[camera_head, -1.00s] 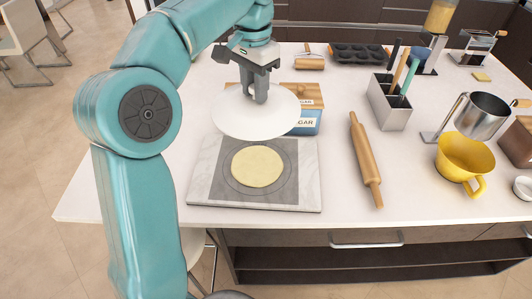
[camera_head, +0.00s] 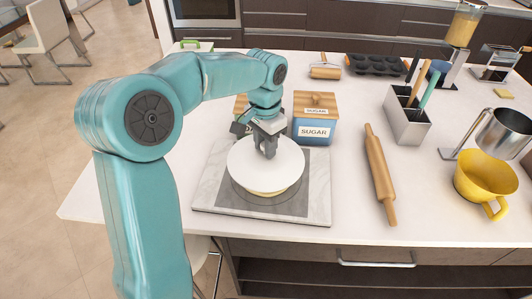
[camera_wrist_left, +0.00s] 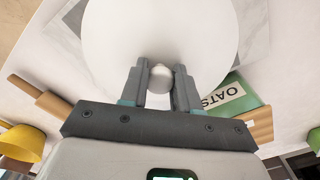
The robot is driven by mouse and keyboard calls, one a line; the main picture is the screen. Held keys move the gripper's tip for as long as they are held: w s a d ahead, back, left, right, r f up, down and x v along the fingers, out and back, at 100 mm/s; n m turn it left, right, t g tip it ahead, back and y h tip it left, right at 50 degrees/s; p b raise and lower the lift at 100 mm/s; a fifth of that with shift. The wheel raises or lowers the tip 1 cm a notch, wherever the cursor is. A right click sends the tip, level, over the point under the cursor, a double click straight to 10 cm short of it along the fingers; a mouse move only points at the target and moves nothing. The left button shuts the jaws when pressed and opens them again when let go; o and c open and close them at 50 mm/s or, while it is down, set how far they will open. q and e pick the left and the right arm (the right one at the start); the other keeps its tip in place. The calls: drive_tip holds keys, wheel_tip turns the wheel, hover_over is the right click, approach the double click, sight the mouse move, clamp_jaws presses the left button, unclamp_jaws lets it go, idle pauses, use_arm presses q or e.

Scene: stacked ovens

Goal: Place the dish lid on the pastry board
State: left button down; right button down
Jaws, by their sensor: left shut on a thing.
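The dish lid (camera_head: 258,172) is a round white disc with a small knob. My left gripper (camera_head: 267,152) is shut on the knob, which shows between the two fingers in the left wrist view (camera_wrist_left: 160,78). The lid is over the pastry board (camera_head: 208,190), a pale marbled slab with a dark grey square. I cannot tell whether the lid touches the dough. My right gripper is not in view.
The blue sugar box (camera_head: 314,130) with a wooden top stands just behind the board. An oats box (camera_wrist_left: 232,98) is close by the lid. The rolling pin (camera_head: 380,172) lies right of the board, with the utensil holder (camera_head: 405,122) and yellow cup (camera_head: 484,180) further right.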

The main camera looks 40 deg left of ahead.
use_arm(q)
drive_tip(key=f, duration=0.3)
drive_tip(key=shift+w+f, duration=0.25)
drive_tip(key=shift+f, duration=0.05)
drive_tip(key=shift+s, duration=0.2)
drive_tip(key=shift+w+f, duration=0.15)
drive_tip(key=shift+f, duration=0.15)
drive_tip(key=shift+f+b, duration=0.25)
drive_tip(key=shift+b, duration=0.2)
drive_tip(key=c, duration=0.8)
unclamp_jaws()
